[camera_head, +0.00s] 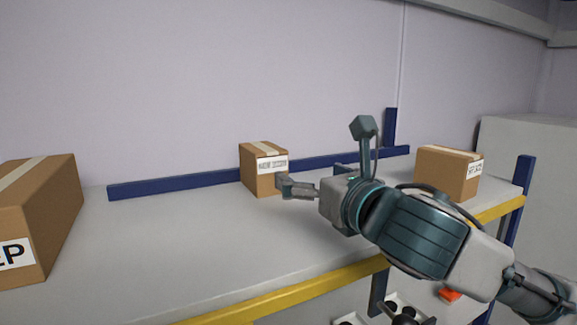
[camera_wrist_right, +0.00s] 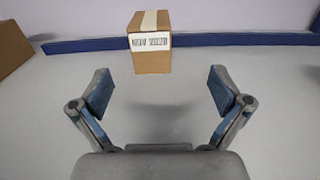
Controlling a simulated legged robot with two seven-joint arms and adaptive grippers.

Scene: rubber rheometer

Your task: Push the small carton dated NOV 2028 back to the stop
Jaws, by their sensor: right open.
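A small brown carton (camera_head: 262,178) with pale tape and a white date label stands upright on the grey shelf, in front of the low blue stop rail (camera_head: 150,188). The label is blurred but seems to read NOV 2028. In the right wrist view the carton (camera_wrist_right: 151,60) is ahead, and its base lies nearer than the rail (camera_wrist_right: 90,44). My right gripper (camera_wrist_right: 158,91) is open and empty, its fingers spread wider than the carton, with shelf between them and it. In the head view the right gripper (camera_head: 310,178) is just right of the carton. My left gripper is out of view.
A large carton (camera_head: 40,215) stands at the left, and another carton (camera_head: 445,175) at the right end. The shelf (camera_head: 180,255) has a yellow front edge (camera_head: 290,290) and blue posts. The surface left of the small carton is clear.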

